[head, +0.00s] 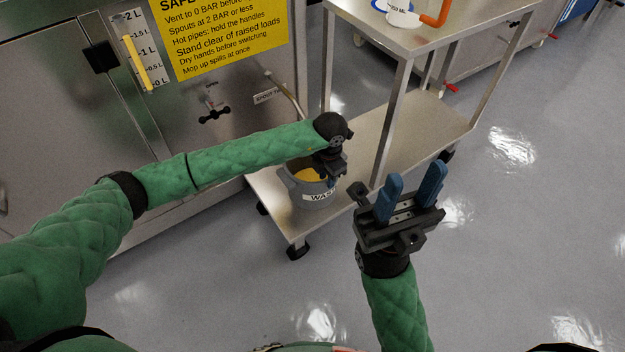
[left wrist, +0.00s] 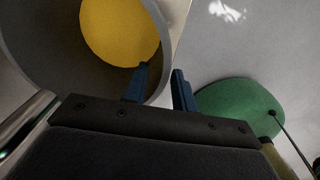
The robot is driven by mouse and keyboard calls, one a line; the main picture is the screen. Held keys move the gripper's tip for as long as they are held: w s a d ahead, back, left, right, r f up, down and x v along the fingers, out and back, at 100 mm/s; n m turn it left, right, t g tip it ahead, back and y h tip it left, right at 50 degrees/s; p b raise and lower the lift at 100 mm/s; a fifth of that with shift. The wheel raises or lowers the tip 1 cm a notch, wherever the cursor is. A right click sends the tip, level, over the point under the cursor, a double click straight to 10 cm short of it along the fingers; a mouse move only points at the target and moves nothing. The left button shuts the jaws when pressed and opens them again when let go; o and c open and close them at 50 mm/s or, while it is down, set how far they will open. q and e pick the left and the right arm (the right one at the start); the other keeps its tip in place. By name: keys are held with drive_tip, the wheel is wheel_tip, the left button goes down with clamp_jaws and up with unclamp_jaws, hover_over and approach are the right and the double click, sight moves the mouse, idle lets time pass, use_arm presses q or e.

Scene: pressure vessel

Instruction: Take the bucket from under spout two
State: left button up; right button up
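The grey bucket (head: 292,188), with yellow contents and a white label partly reading "WAS", stands on the cart's lower shelf below a thin spout pipe (head: 287,92). A partly readable spout label (head: 268,97) is beside the pipe. My left gripper (head: 330,181) is at the bucket's right rim, pointing down; its wrist hides part of the bucket. In the left wrist view, one blue finger is inside the bucket (left wrist: 60,60) and the other outside, with a gap between them around the wall.
The steel cart (head: 412,122) has legs and an upper shelf close to the bucket's right. A white container (head: 400,17) and an orange handle-like part (head: 436,15) are on top. The vessel panel with a black valve (head: 214,115) stands behind. Floor at right is clear.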

use_arm(q)
wheel_tip(320, 180, down, 5)
drive_tip(key=shift+d+b, duration=0.15)
drive_tip(key=shift+b, duration=0.35)
clamp_jaws()
drive_tip(key=shift+w+r, duration=0.1)
idle(1.1)
